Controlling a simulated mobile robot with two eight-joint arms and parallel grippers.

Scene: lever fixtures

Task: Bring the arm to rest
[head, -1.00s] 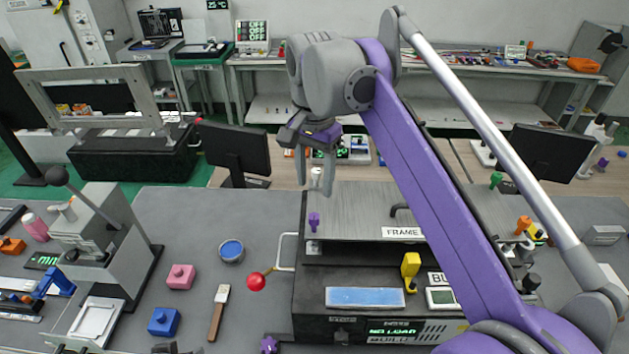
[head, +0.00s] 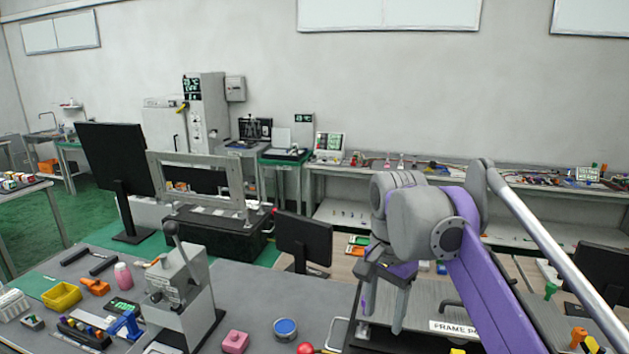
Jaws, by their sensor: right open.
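My right arm, purple and grey, comes in from the lower right in the head view. My right gripper (head: 384,308) points down above the grey metal plate (head: 430,296) marked "FRAME". Its two fingers are apart with nothing between them. A grey lever fixture (head: 180,290) with a dark ball-topped handle stands at the left on the grey bench. A red ball knob (head: 305,348) shows at the bottom edge; the rest of its lever is cut off. My left gripper is not seen.
A yellow bin (head: 61,296) is at far left. Bare bench shows around (head: 265,290).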

